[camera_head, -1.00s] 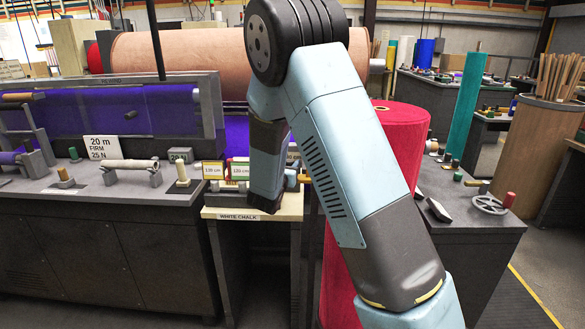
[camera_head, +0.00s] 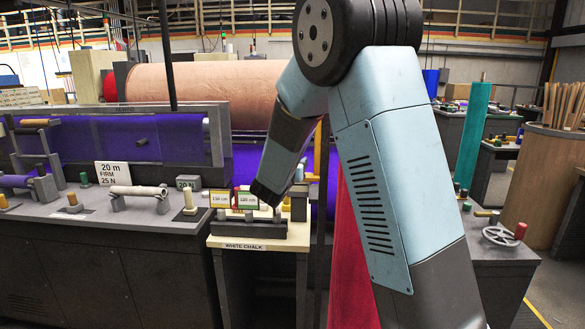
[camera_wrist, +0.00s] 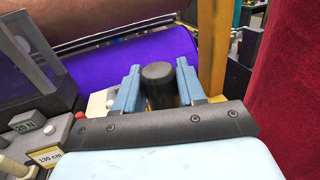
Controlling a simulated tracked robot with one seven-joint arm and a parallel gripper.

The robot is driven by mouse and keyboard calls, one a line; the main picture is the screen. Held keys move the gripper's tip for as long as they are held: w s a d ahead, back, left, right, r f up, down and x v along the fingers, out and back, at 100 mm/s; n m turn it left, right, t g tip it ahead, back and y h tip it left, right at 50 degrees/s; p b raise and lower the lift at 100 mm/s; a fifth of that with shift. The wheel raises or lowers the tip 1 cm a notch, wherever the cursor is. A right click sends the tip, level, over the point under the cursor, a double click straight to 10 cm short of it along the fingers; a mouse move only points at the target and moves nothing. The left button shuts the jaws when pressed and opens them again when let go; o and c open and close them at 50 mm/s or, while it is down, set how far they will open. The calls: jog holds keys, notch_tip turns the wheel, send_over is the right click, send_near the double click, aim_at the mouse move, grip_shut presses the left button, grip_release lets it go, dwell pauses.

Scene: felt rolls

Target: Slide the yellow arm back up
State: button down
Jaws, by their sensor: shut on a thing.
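A yellow upright arm (camera_wrist: 212,45) stands just right of my gripper in the wrist view, with a short yellow piece beside the right finger. A thin yellow strip of it (camera_head: 318,160) shows in the head view, to the right of my wrist. My gripper (camera_wrist: 157,75) has its two light-blue fingers on either side of a dark round knob (camera_wrist: 159,88) and is shut on it. How the knob joins the yellow arm is hidden. In the head view my wrist slants down to the left above the white chalk stand (camera_head: 256,243); the fingers are not clear there.
A red felt roll (camera_wrist: 285,70) stands close to the right. A purple felt sheet (camera_wrist: 135,65) lies behind the knob. Size cards (camera_head: 220,199) and a 20 N block (camera_head: 188,183) are to the left. A handwheel (camera_head: 502,235) stands on the right bench.

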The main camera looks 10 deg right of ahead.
jog(key=shift+a, duration=0.1)
jog(key=c, duration=0.8)
grip_release()
jog(key=v, duration=1.3)
jog(key=shift+s+a, duration=0.15)
jog(key=shift+s, duration=0.15)
